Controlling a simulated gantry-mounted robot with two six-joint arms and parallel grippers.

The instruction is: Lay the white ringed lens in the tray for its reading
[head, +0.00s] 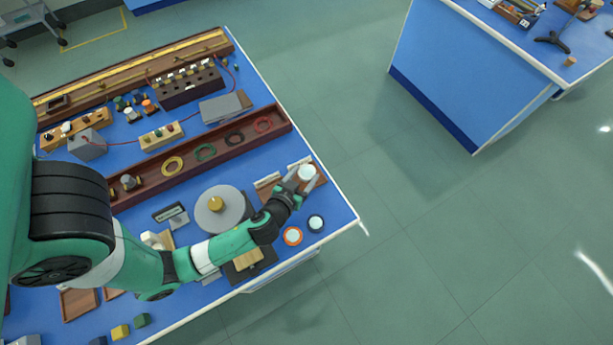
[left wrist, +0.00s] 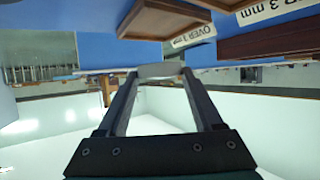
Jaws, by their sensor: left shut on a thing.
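The white ringed lens (head: 306,172) is between the fingertips of my left gripper (head: 299,183), near the right edge of the blue bench. In the left wrist view the lens shows edge-on as a pale disc (left wrist: 160,71) between the two fingers (left wrist: 158,76). In the head view the lens and fingers overlap a small brown tray (head: 320,180); the gap between lens and tray cannot be told. A second small tray (head: 266,184) is just to its left. Two trays also show in the left wrist view, with white labels (left wrist: 193,33) ending in "3 mm". My right gripper is not in view.
A grey round device (head: 222,209) stands to the left. A long brown rack (head: 205,155) with coloured rings lies behind. Open floor is to the right.

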